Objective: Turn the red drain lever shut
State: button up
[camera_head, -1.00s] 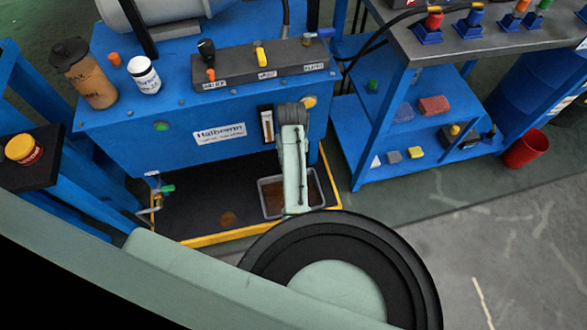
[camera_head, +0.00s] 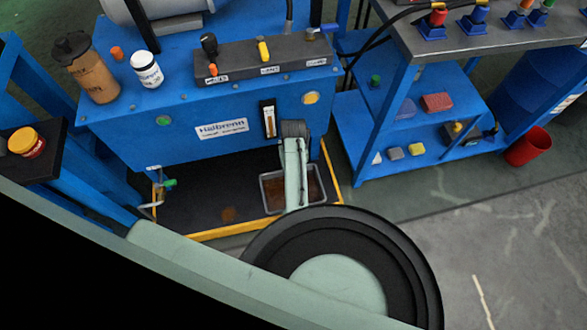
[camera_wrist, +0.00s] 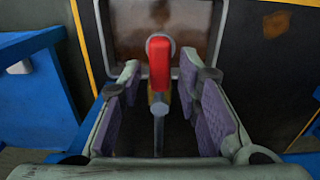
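The red drain lever (camera_wrist: 160,62) shows in the wrist view, standing on a brass-coloured valve body (camera_wrist: 156,98) with a grey pipe (camera_wrist: 158,135) on the near side. My gripper (camera_wrist: 161,78) is open, with its purple-padded fingers on the left and right of the lever. I see gaps between the lever and both fingers. In the head view the lever is hidden behind my arm, and the fingers do not show there.
A drain tray (camera_head: 268,199) with brown liquid lies beyond the lever, inside a yellow-edged floor pan (camera_head: 210,233). The blue power unit (camera_head: 120,145) stands behind it. A green-handled tap (camera_head: 168,184) is at left. A blue shelf cart (camera_head: 370,165) stands at right.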

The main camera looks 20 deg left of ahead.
grip_shut()
dwell(0.6)
